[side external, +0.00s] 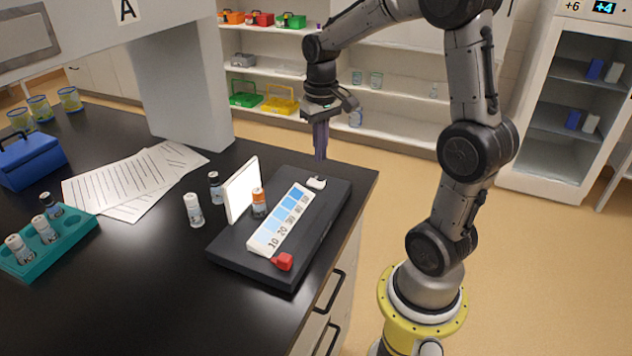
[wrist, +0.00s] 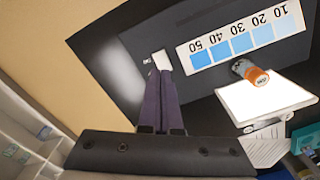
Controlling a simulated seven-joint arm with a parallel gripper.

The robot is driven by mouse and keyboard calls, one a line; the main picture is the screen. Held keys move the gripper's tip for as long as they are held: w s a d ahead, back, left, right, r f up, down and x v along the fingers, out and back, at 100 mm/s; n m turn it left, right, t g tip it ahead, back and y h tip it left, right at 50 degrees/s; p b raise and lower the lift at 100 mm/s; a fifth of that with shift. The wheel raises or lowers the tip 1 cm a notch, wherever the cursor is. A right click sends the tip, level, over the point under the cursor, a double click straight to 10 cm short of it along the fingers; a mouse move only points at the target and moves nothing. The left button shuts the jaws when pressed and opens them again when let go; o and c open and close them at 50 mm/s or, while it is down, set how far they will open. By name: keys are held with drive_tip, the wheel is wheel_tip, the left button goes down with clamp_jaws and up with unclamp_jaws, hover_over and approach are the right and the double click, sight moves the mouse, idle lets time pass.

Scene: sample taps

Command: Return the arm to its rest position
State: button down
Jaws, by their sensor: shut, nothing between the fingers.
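My gripper (side external: 320,155) is shut and empty. It points down above the far end of the black board (side external: 228,250) on the dark bench. In the wrist view its purple fingers (wrist: 162,75) lie together, with the white block (wrist: 161,60) just beyond their tips. That white block (side external: 317,183) sits at the far end of the scale strip (side external: 268,238), which carries blue squares marked 10 to 50. I cannot tell whether the fingertips touch the block. A red block (side external: 283,261) sits at the near end. An orange-capped vial (side external: 259,203) stands beside the strip, before a white panel (side external: 241,190).
Two vials (side external: 194,210) stand left of the board. A teal rack (side external: 45,242) with several vials, a blue box (side external: 30,158) and paper sheets (side external: 135,180) lie further left. A grey pillar (side external: 185,85) rises behind. Shelves (side external: 400,130) stand across the floor.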

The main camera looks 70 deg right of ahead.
drive_tip(key=shift+r, duration=0.2)
drive_tip(key=s+a+r+n+t, duration=0.3)
drive_tip(key=a+r, duration=0.4)
drive_tip(key=a, duration=0.3)
drive_tip(key=s+a+f+n+t, duration=0.1)
drive_tip(key=s+a+n+t, duration=0.1)
drive_tip(key=s+a, duration=0.4)
drive_tip(key=s+n, duration=0.1)
drive_tip(key=s, duration=0.2)
drive_tip(key=shift+f+t, duration=0.3)
drive_tip(key=shift+f, duration=0.05)
drive_tip(key=shift+s, duration=0.1)
